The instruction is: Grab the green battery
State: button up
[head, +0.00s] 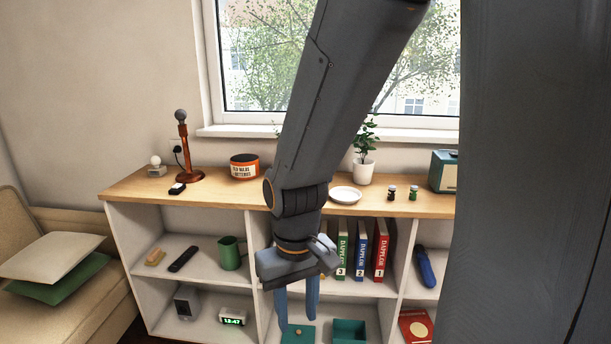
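A small green cylinder (413,193), which looks like the green battery, stands upright on the wooden top of the shelf unit, right of the white plate. A similar small dark and reddish cylinder (392,192) stands just left of it. My gripper (298,314) points down in front of the shelf unit, left of and lower in the picture than the green cylinder and apart from it. Its two blue fingers are spread with a gap, and nothing shows between them. My arm hides part of the shelf top.
On the wooden top (225,195) are an orange tin labelled for old batteries (244,169), a white plate (345,195), a potted plant (364,171) and a green box-shaped appliance (444,171). Green boxes (349,331) and binders (361,250) sit in compartments below.

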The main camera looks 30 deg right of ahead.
aim_at(414, 192)
jog(key=u, duration=0.1)
jog(key=k, duration=0.8)
jog(key=z, duration=1.1)
jog(key=i, duration=0.5)
jog(key=z, duration=0.1)
